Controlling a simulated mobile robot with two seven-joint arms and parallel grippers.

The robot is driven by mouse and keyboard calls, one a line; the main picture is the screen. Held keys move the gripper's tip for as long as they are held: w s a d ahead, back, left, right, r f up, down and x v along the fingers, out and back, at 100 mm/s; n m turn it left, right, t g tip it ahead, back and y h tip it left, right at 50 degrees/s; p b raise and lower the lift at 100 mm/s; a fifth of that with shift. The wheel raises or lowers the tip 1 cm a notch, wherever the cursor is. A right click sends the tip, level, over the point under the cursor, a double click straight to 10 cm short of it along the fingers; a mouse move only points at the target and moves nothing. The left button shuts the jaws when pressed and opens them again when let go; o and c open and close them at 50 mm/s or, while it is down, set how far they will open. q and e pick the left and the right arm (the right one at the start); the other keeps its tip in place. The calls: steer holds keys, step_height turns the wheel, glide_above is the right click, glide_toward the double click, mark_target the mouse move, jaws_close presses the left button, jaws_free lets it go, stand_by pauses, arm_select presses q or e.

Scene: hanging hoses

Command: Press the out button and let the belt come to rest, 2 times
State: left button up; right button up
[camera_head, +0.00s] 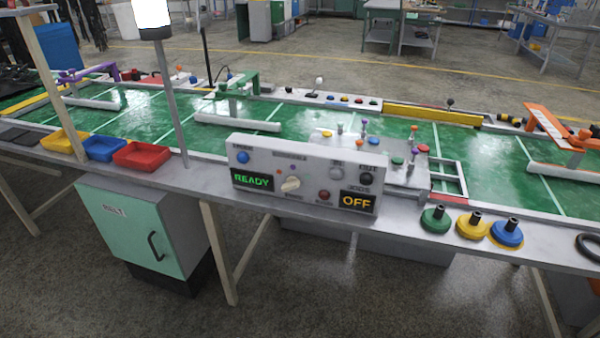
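A grey control box (300,203) stands on the near rail of the conveyor. A dark round button (366,179) sits under a label that seems to read OUT, at the box's upper right. A grey button (337,173) is just left of it. A lit green display (252,180) reads READY and an amber display (357,202) reads OFF. A pale knob (290,184), a blue button (242,157) and a red button (323,195) are also on the panel. The green belt (150,125) runs behind the box. Neither of my grippers is in view.
Yellow (64,141), blue (104,149) and red (141,155) trays lie left of the box. Green (436,220), yellow (472,227) and blue (506,233) round pieces stand right. A lamp post (172,85) rises between trays and box. A green cabinet (140,232) stands below.

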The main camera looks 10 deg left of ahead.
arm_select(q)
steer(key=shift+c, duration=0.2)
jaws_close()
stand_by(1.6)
